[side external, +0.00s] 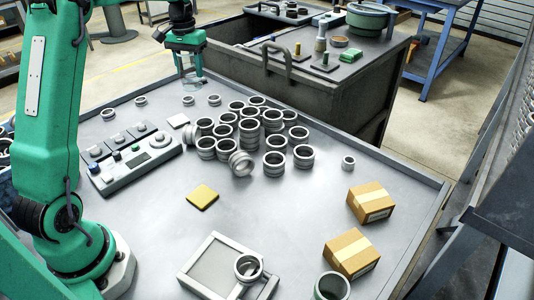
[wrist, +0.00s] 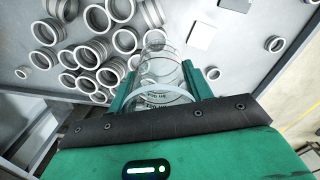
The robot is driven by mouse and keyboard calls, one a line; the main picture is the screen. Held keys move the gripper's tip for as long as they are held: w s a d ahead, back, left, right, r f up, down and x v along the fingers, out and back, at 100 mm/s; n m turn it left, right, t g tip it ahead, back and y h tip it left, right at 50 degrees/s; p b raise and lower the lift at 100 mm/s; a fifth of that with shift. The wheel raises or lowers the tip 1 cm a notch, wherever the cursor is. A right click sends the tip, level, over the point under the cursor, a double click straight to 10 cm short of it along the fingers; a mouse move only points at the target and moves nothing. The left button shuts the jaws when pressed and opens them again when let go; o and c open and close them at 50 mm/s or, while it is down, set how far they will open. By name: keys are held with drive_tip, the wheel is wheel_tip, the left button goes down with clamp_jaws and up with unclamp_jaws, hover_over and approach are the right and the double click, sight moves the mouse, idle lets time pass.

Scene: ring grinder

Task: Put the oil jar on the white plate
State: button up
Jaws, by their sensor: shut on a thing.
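A clear glass jar, the oil jar (wrist: 160,75), is between the fingers of my gripper (wrist: 163,84) in the wrist view. My gripper is shut on it. In the side external view my gripper (side external: 190,68) is at the upper left, above the table's far edge, and the clear jar is hard to make out there. A small white square, the white plate (side external: 178,120), lies flat on the table between the control panel and the metal rings. It also shows in the wrist view (wrist: 202,35), up and right of the jar. The jar is apart from the plate.
Several metal rings (side external: 275,160) are stacked beside the plate, with small rings (side external: 188,100) near the far edge. A control panel (side external: 131,157), a yellow pad (side external: 202,196) and two cardboard boxes (side external: 371,202) stand around.

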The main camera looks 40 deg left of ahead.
sight(192, 83)
wheel_tip(192, 83, down, 5)
drive_tip(key=shift+d+f, duration=0.1)
drive_tip(key=shift+d, duration=0.05)
drive_tip(key=s+a+f, duration=0.1)
drive_tip(key=a+f, duration=0.5)
drive_tip(key=a, duration=0.5)
drive_tip(key=shift+a+f, duration=0.35)
drive_tip(key=shift+f, duration=0.05)
drive_tip(key=shift+f, duration=2)
drive_tip(key=shift+f, duration=0.1)
drive_tip(key=o, duration=1)
